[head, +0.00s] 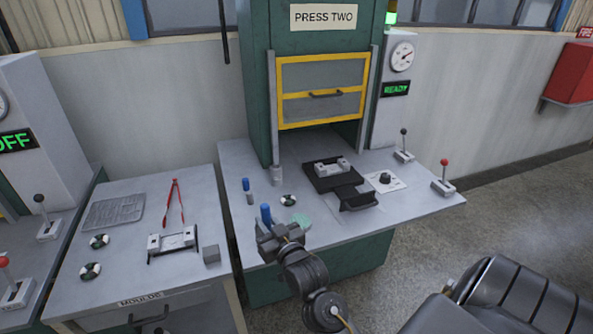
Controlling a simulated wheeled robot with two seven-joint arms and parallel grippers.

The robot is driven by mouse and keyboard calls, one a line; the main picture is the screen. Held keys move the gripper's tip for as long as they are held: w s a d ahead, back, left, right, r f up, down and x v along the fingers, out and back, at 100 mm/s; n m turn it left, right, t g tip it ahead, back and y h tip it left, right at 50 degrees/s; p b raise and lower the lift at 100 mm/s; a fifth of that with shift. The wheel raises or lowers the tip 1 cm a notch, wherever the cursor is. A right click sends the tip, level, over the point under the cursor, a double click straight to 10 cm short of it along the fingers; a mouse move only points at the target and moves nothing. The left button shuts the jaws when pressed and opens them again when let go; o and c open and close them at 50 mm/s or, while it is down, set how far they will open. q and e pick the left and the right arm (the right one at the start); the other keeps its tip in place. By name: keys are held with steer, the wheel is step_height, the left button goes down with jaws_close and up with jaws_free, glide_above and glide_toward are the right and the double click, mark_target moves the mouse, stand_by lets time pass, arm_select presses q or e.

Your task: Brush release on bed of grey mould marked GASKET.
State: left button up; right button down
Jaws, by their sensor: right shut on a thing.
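My right gripper (279,238) is over the front left of the press bench, shut on what looks like the brush (266,214). Its blue handle stands up by the fingers; its bristles are hidden. A pale green round thing (302,222) lies just right of the gripper; I cannot tell what it is. A light grey mould block (332,168) sits on a black plate (323,183) below the press door. Another grey mould (172,241) with dark handles is on the left table. No GASKET marking is readable on either. My left gripper is not in view.
The green press (318,43), marked PRESS TWO, has its yellow-framed door (321,90) raised; its display reads READY. Levers (443,178) stand at the bench's right. Red tongs (175,203) and a grey grid (115,213) lie on the left table. The bench's front middle is clear.

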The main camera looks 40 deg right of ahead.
arm_select(q)
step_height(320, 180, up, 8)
steer(key=p, duration=0.6)
arm_select(e)
steer(key=w+d+r+m+h, duration=0.1)
steer(key=w+d+h, duration=0.15)
steer(key=d, duration=0.55)
steer(key=w+d+r+m+h, duration=0.1)
steer(key=w+d+m, duration=0.15)
steer(key=d, duration=0.55)
steer(key=shift+n+g, duration=0.3)
steer(key=shift+n, duration=0.05)
steer(key=f+b, duration=0.6)
steer(key=shift+w+a, duration=0.15)
steer(key=shift+w, duration=0.15)
arm_select(q)
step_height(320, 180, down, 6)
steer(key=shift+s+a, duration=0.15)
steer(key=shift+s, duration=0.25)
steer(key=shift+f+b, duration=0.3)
steer(key=shift+b, duration=0.1)
arm_select(e)
steer(key=shift+f, duration=0.45)
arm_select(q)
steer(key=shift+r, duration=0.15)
arm_select(e)
steer(key=shift+r, duration=0.15)
